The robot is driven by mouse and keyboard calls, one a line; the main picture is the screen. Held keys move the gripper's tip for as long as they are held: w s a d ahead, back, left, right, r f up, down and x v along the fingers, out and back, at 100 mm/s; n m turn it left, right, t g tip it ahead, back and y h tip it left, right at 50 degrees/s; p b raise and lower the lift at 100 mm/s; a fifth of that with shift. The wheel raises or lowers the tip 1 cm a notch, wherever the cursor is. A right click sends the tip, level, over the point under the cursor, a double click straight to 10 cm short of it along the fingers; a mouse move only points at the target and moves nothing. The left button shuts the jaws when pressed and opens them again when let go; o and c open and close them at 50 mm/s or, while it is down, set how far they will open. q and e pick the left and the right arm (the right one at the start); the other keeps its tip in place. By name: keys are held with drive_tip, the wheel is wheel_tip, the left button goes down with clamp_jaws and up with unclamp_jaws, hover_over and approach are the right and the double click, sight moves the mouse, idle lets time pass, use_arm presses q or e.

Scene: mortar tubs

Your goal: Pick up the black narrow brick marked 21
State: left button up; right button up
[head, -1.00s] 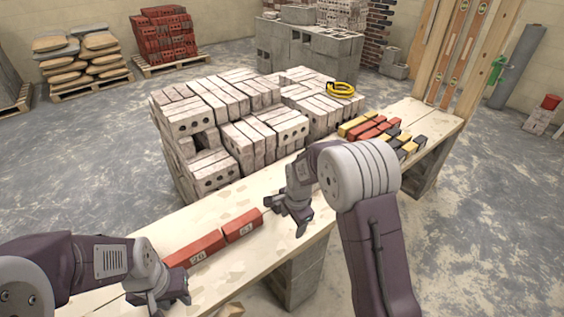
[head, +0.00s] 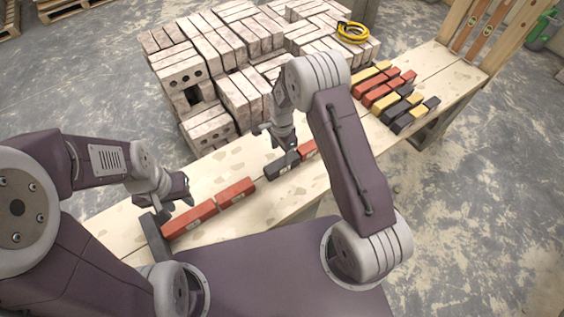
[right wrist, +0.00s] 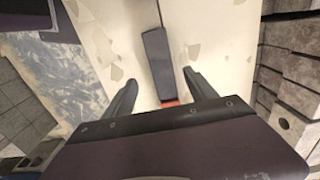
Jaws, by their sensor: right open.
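A black narrow brick (head: 283,165) lies on the pale bench in line with red bricks; I cannot read its number. My right gripper (head: 276,139) is open just above and behind it in the head view. In the right wrist view the black brick (right wrist: 158,60) lies ahead of the spread fingers (right wrist: 162,93), with nothing gripped. Other black bricks (head: 394,104) lie in the far right group, their marks unreadable. My left gripper (head: 168,203) looks open and empty above the near left end of the bench.
Two red bricks (head: 195,220) (head: 236,191) lie left of the black brick, and another red brick (head: 307,149) touches or nearly touches its right end. A dark block (head: 155,238) stands at the row's left end. Stacked pale bricks (head: 240,65) rise behind the bench (head: 232,160).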

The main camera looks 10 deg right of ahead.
sight(282, 162)
drive_tip(key=f, duration=0.9)
drive_tip(key=shift+w+d, duration=0.1)
drive_tip(key=shift+w, duration=0.15)
drive_tip(key=shift+r, duration=0.15)
clamp_jaws()
